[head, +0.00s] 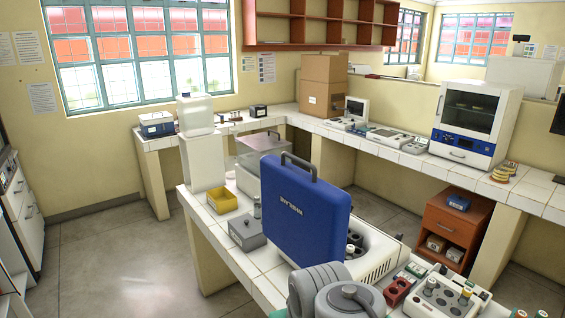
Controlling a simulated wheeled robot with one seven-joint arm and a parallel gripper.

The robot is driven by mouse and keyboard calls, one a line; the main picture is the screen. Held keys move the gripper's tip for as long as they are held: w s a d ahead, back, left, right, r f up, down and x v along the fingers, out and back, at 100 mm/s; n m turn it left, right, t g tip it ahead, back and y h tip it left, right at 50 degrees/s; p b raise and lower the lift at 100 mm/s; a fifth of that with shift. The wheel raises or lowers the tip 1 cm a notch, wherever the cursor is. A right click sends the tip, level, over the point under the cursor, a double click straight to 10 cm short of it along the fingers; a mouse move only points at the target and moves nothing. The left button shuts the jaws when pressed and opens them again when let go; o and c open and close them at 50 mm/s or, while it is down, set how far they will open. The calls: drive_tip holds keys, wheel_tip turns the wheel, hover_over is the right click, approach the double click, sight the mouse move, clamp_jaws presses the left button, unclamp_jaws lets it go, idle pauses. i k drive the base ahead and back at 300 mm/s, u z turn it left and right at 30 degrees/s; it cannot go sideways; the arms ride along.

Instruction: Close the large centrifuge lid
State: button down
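The large centrifuge has a blue lid (300,215) with white lettering and a dark handle (299,164) along its top edge. The lid stands raised, nearly upright, so the centrifuge is open. Its white body (380,262) sits on the tiled bench to the right of the lid, with dark round openings partly showing. The raised lid hides part of the body. Grey rounded links of my arm show at the bottom centre, in front of the centrifuge. My gripper is not in view.
A grey box (247,232) and a yellow bin (222,200) stand left of the lid, with a clear container (255,153) behind. A red rack (398,291) and a white block with round wells (445,298) stand to the right. Open floor (125,240) lies at left.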

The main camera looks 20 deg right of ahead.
sight(305, 217)
drive_tip(key=u, duration=1.45)
drive_tip(key=i, duration=1)
drive_tip(key=z, duration=0.05)
